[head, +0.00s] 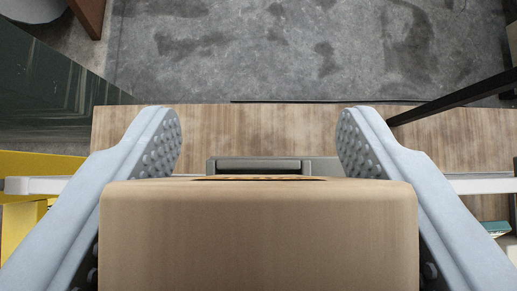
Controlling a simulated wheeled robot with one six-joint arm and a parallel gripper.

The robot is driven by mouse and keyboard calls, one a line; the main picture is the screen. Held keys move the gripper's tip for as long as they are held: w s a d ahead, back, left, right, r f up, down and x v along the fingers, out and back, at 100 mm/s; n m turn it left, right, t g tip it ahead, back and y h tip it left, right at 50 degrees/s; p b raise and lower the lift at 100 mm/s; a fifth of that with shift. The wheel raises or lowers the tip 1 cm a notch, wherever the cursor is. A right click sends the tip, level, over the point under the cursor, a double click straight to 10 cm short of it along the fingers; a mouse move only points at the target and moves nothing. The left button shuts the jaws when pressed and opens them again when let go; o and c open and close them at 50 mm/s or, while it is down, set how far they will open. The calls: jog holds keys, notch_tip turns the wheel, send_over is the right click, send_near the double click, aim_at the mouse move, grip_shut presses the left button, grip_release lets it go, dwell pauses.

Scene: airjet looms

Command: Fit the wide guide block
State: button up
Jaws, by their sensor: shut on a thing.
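A wide tan block (258,240), which looks like the wide guide block, fills the lower middle of the head view. My gripper (258,142) is shut on it, with one pale blue-grey finger against each side. The studded fingertips reach forward past the block's far edge. Behind the block, a grey metal fixture (325,166) with a raised bar shows in part on the wooden surface. The block hides the nearer part of that fixture, and whether they touch cannot be told.
A wooden bench top (240,130) runs across the middle. Yellow parts (35,164) stand at the left and a dark bar (455,97) slants in at the right. A dark green panel (50,85) is at the upper left. Stained grey floor (300,50) lies beyond the bench.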

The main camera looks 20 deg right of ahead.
aim_at(258, 176)
jog(key=shift+f, duration=1.85)
dwell(0.7)
jog(key=o, duration=1.1)
jog(key=shift+r, duration=0.1)
jog(key=v, duration=1.7)
jog(key=shift+s+a, duration=0.1)
jog(key=shift+s, duration=0.05)
jog(key=s+a+f+n+t, duration=0.1)
jog(key=s+a+f+t, duration=0.2)
jog(key=s+a+f, duration=0.2)
jog(key=s+a+f+n+t+y, duration=0.1)
jog(key=s+a+f+t, duration=0.2)
jog(key=s+a+f, duration=0.3)
jog(key=s+a+f+n+t+y, duration=0.1)
jog(key=s+a+f, duration=0.5)
jog(key=s, duration=0.7)
jog(key=shift+s+a+f+t, duration=0.1)
jog(key=shift+a+f+t, duration=0.15)
jog(key=shift+t, duration=0.65)
